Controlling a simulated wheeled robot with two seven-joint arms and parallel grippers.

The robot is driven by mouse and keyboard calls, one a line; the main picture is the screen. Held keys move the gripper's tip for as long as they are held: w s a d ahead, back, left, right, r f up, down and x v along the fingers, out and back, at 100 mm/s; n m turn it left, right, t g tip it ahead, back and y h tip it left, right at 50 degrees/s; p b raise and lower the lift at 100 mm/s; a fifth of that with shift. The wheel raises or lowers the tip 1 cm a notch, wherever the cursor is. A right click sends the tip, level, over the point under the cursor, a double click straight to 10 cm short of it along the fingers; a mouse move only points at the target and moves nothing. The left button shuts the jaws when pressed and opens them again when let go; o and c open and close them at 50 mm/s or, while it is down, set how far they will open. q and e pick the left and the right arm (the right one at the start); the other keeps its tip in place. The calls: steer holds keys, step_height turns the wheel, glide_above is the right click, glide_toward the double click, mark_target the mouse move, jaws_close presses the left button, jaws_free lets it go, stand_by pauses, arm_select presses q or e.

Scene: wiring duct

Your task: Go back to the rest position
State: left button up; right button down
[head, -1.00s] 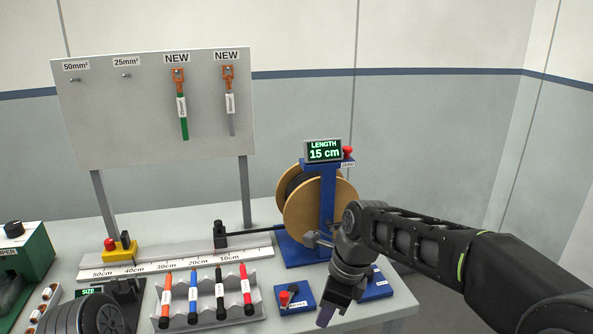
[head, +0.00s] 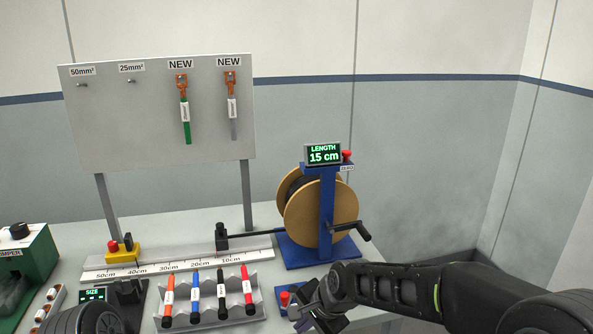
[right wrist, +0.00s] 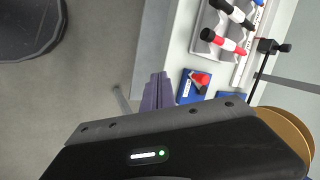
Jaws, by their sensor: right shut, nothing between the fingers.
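My right gripper (head: 312,314) is low in the head view, over the front edge of the table, beside the small blue block with a red knob (head: 289,297). Its fingers are partly hidden in the head view. In the right wrist view its purple fingers (right wrist: 157,92) are together and empty, beside the table edge with the grey floor below. My left arm shows only as a dark rounded link at the bottom left; its gripper is out of view.
The cable reel (head: 307,213) with its crank (head: 350,228) stands behind my right arm. A marker rack (head: 240,283) holds several markers. A board (head: 150,115) with two lugged cables stands at the back. A green machine (head: 38,265) is at left. Floor right of the table is clear.

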steer(key=s+d+f+n, duration=0.1)
steer(key=s+f+n, duration=0.3)
steer(key=f, duration=0.5)
steer(key=s+d+f+n, duration=0.1)
steer(key=s+f+n, duration=0.35)
steer(key=f, duration=0.55)
steer(key=s+d+f+g, duration=0.2)
steer(key=s+f, duration=0.3)
steer(key=s, duration=0.5)
steer(key=s+d+f+g, duration=0.1)
steer(key=s+d+f, duration=0.1)
steer(key=s+f, duration=0.4)
steer(key=s+m, duration=0.1)
steer(key=s, duration=0.3)
steer(key=shift+s+f+g, duration=0.15)
steer(key=shift+f+g, duration=0.15)
steer(key=shift+g, duration=0.1)
steer(key=shift+d, duration=0.1)
